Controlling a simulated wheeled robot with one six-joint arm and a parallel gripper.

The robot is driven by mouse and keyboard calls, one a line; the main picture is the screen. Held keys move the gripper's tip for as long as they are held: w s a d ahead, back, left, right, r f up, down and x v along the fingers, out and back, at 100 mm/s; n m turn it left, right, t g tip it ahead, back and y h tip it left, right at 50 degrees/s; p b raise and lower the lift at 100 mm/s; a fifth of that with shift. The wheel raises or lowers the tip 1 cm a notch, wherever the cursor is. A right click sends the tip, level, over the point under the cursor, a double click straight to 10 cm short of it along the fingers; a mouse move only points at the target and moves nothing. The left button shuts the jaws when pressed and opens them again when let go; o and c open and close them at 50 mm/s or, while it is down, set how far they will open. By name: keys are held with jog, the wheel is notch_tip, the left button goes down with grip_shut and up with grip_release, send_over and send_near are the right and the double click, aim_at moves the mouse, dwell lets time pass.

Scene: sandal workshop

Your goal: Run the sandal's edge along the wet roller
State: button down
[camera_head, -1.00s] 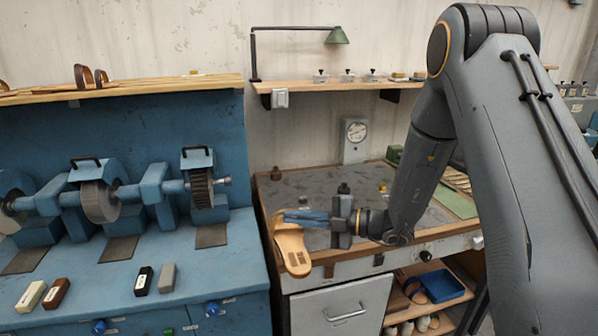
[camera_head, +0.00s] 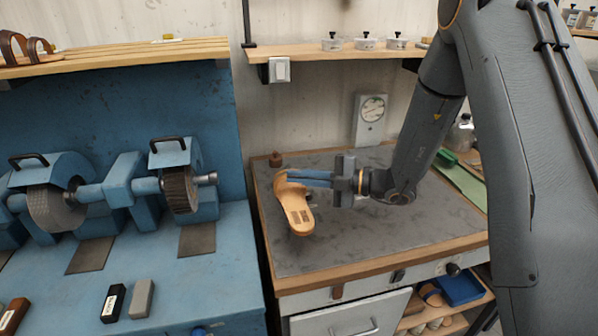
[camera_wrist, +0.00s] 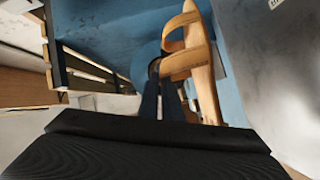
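The exact grip point is partly hidden. A small brown pot-like thing (camera_head: 276,160) stands at the bench's back left corner, behind the sandal. I cannot tell whether it carries the wet roller; no roller is clearly recognisable.
The blue grinding machine (camera_head: 100,270) stands left, with a grey wheel (camera_head: 55,207) and a dark brush wheel (camera_head: 180,190). The grey bench top (camera_head: 400,225) is mostly clear. A dial gauge (camera_head: 371,118) stands at the back; a shelf (camera_head: 330,52) runs above.

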aim_at(299, 194)
jog(key=shift+f+b, duration=3.3)
jog(key=shift+f, duration=0.9)
jog(key=shift+w+d+p, duration=0.25)
jog(key=shift+d+p, duration=0.05)
jog(key=shift+d, duration=0.65)
jog(key=shift+w+a+f, duration=0.1)
jog(key=shift+w+a, duration=0.3)
jog(key=shift+a, duration=0.05)
jog(key=shift+w+a, duration=0.2)
jog(key=shift+w, duration=0.05)
jog(key=shift+d, duration=0.15)
jog(key=shift+w+a, duration=0.35)
jog(key=shift+w, duration=0.15)
dwell(0.5)
jog(key=shift+w+a, duration=0.15)
jog(key=shift+w, duration=0.1)
